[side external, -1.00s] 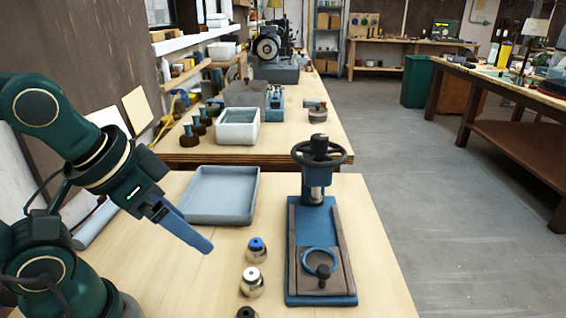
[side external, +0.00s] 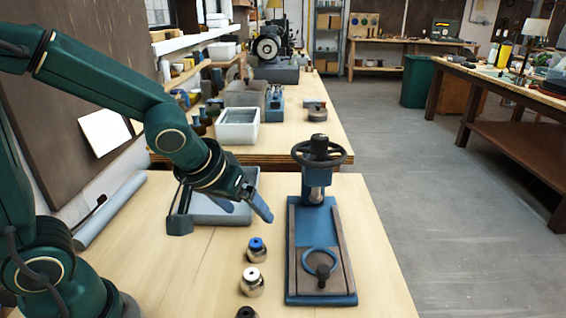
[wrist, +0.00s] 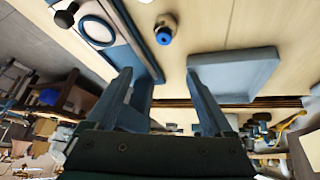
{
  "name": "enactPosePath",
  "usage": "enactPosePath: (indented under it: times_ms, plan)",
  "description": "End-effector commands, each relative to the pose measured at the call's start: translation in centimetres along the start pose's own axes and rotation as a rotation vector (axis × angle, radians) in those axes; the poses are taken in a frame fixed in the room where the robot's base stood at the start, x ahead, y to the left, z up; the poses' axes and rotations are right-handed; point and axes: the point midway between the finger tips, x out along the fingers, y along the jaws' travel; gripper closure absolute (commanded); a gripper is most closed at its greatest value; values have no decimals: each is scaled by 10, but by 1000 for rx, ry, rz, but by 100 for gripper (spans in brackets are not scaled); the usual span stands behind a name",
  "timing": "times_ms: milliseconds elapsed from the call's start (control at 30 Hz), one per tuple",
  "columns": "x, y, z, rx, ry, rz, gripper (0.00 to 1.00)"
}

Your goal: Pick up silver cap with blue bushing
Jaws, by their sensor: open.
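The silver cap with the blue bushing (side external: 256,250) stands upright on the wooden bench, at the back of a row of three caps. In the wrist view, the blue-bushing cap (wrist: 165,29) is near the top centre, beyond the fingertips. My gripper (side external: 244,211) is above the bench, behind the cap in the side view and in front of the grey tray. It is apart from the cap. In the wrist view, my gripper (wrist: 160,78) has its blue fingers spread with nothing between them.
A silver cap with a white bushing (side external: 252,281) and one with a black bushing (side external: 247,312) stand nearer the camera. The blue press (side external: 294,262) with its handwheel is to the right. The grey tray (side external: 251,185) lies behind my gripper, partly hidden. Bench left of the caps is clear.

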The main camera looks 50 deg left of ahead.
Motion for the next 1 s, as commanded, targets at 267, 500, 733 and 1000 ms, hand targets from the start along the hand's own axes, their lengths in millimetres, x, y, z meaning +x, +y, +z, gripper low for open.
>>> enactPosePath:
  times_ms: [267, 500, 733, 1000]
  plan:
    - [43, 0, 30, 60, -134, -48, 14]
    - [56, -2, 36, 68, -156, -58, 14]
    - [79, -3, 41, 68, -158, -57, 14]
    - [95, -4, 43, 67, -156, -55, 14]
